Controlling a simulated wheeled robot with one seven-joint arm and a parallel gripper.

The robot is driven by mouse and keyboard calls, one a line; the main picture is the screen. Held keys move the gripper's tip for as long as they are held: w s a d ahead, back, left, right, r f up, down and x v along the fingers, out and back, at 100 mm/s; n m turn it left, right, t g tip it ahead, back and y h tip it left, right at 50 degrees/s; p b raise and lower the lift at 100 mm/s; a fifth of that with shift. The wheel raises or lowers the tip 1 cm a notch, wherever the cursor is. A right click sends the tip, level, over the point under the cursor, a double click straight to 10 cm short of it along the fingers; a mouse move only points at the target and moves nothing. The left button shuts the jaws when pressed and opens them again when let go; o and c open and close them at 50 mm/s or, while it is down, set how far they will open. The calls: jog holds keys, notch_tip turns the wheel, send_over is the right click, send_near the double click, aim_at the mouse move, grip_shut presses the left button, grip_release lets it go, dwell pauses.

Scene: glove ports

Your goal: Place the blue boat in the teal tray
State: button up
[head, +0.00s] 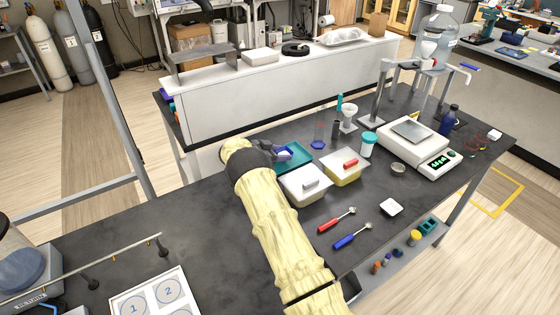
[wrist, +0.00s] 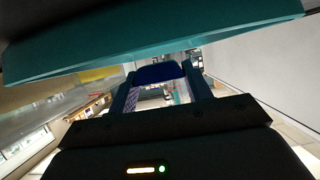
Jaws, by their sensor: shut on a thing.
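My gripper (head: 284,153) is at the end of my cream-sleeved arm, at the near left side of the teal tray (head: 299,158). In the wrist view its two fingers (wrist: 160,88) are shut on the blue boat (wrist: 158,73), which shows as a dark blue shape between the fingertips. The teal tray also shows large across the top of the wrist view (wrist: 150,40), close to the boat. In the head view the boat is small and mostly merged with the gripper. I cannot tell whether it touches the tray. Part of the tray is hidden by my gripper and arm.
A red-handled tool (head: 330,222) and a blue-handled tool (head: 346,240) lie nearer. A scale (head: 430,157) stands at right.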

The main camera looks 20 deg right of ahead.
jog(key=shift+f, duration=1.1)
jog(key=shift+f+b, duration=0.15)
jog(key=shift+b, duration=0.2)
jog(key=o, duration=1)
jog(key=shift+r, duration=0.25)
jog(key=p+v, duration=0.3)
jog(key=v, duration=0.9)
jog(key=shift+f, duration=0.1)
